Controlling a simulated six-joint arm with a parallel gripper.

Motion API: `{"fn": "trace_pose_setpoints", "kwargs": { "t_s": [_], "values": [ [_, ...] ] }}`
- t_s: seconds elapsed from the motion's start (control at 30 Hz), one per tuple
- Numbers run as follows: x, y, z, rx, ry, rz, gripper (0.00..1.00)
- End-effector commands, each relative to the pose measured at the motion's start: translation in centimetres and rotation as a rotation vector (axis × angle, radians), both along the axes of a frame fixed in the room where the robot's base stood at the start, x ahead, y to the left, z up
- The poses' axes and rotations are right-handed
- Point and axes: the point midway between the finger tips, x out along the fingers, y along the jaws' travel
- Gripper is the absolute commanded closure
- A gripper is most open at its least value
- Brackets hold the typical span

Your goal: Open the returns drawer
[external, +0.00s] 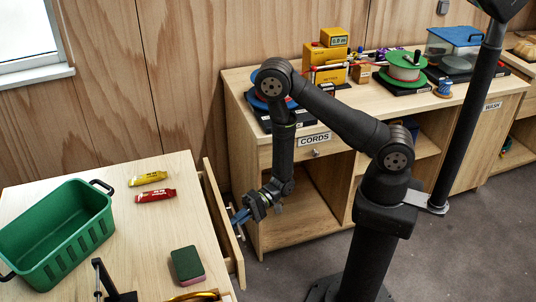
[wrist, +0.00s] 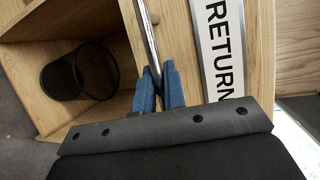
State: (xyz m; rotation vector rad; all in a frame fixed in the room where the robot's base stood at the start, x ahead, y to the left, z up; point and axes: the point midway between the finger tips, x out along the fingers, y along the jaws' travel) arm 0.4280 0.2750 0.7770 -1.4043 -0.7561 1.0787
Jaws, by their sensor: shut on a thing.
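The returns drawer (external: 224,228) is in the left bench in the external view. Its wooden front stands a little out from the bench top's edge, with a narrow gap between. In the wrist view a white label (wrist: 226,45) reading "RETURN", cut off at the frame edge, is on the drawer front. A thin metal handle (wrist: 148,32) runs beside the label. My gripper (wrist: 159,88) has its blue fingers shut on this handle. In the external view my gripper (external: 240,216) is at the outer face of the drawer front; the handle is too small to make out there.
The left bench top holds a green basket (external: 60,232), yellow and red tubes (external: 156,195), and a sponge-like block (external: 187,264). A second bench with a CORDS drawer (external: 314,141) stands behind my arm. A dark round bin (wrist: 80,74) is beside the drawer in the wrist view.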

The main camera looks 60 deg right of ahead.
Motion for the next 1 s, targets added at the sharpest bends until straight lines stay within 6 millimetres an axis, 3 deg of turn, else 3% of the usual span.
{"fn": "trace_pose_setpoints", "kwargs": {
  "t_s": [0.1,0.4,0.7,1.0],
  "values": [
    [-2.8,-3.1,0.0,0.001,0.006,-0.007,1.00],
    [-8.1,-8.3,0.1,0.003,0.004,-0.008,1.00],
    [-11.7,-11.9,0.1,0.004,0.001,-0.008,1.00],
    [-13.8,-14.0,0.1,0.003,-0.001,-0.006,1.00]
  ]
}}
